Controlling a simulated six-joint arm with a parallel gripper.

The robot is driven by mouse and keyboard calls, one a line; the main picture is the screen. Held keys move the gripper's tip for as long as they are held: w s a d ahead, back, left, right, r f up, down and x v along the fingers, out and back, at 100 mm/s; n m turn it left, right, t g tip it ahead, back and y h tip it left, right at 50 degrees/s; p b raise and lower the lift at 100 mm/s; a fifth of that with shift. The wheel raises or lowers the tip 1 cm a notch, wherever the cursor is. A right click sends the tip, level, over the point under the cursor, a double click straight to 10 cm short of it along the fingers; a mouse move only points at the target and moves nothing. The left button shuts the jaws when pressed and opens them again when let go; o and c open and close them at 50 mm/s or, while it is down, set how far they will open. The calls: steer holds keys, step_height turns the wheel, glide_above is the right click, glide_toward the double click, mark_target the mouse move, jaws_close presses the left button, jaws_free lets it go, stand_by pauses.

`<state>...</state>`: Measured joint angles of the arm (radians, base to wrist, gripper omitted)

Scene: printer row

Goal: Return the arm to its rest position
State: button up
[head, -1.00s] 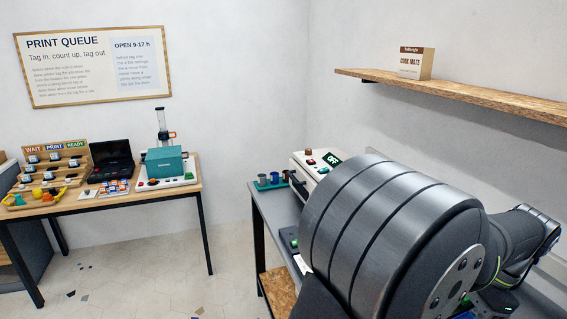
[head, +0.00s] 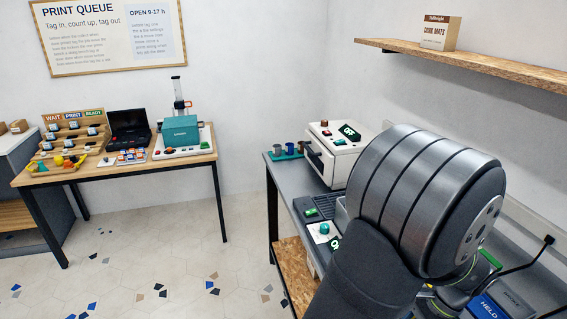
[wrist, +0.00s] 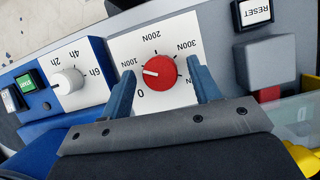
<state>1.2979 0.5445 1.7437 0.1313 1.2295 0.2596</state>
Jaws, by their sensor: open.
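My gripper (wrist: 163,68) shows in the wrist view with its two blue fingers apart and nothing held. The fingers stand on either side of a red knob (wrist: 160,75) on a white dial plate (wrist: 122,45) marked 0, 100N, 200N and 300N. I cannot tell whether they touch it. The knob's white mark points left, near 100N. In the head view, my large grey arm link fills the right side over the bench (head: 284,185), and my gripper is hidden.
In the wrist view a white knob (wrist: 68,82), a green button (wrist: 26,83) and a RESET key (wrist: 254,12) are near. In the head view a cream OFF machine (head: 330,152) stands on the bench. A shelf (head: 480,62) runs above. Floor is clear between the tables.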

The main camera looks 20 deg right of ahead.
steer(key=n+g, duration=0.1)
steer(key=n, duration=0.4)
steer(key=shift+w+g+h, duration=0.15)
steer(key=shift+g+h, duration=0.15)
steer(key=shift+g, duration=0.1)
steer(key=n, duration=0.2)
steer(key=n+g, duration=0.1)
steer(key=n, duration=0.1)
steer(key=shift+w+a+n+g+h, duration=0.1)
steer(key=shift+n+g+h, duration=0.2)
steer(key=shift+h, duration=0.1)
steer(key=shift+v, duration=1.65)
steer(key=x, duration=0.3)
steer(key=shift+a+f, duration=0.1)
steer(key=shift+f, duration=0.05)
steer(key=m, duration=0.2)
steer(key=m+t+y, duration=0.1)
steer(key=m, duration=0.2)
steer(key=shift+s+t, duration=0.25)
steer(key=shift+t, duration=0.05)
steer(key=m+t, duration=0.2)
steer(key=m, duration=0.4)
steer(key=shift+s, duration=0.15)
steer(key=shift+d+r+m+t, duration=0.3)
steer(key=shift+r+m+t, duration=0.1)
steer(key=shift+r+m, duration=0.1)
